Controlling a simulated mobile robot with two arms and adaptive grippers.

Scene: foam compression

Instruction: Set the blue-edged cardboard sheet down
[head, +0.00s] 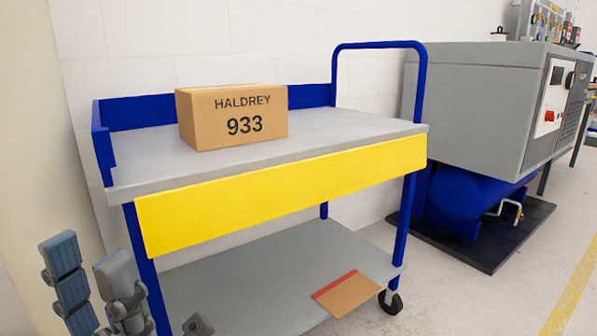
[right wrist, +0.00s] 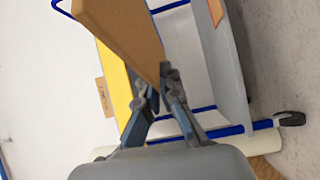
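In the right wrist view my right gripper (right wrist: 166,78) is shut on the lower end of a brown cardboard sheet (right wrist: 122,34). The sheet stands out past the fingertips and is cut off by the top of the view. No blue edge shows on it. My left gripper (head: 87,252) is open and empty at the lower left of the head view, in front of the cart.
A cart (head: 340,128) has a grey top and a yellow front panel. A box marked HALDREY 933 (head: 232,118) stands on its top. A red-edged cardboard sheet (head: 346,294) lies on the lower shelf (head: 255,265). A grey machine (head: 470,100) stands at right.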

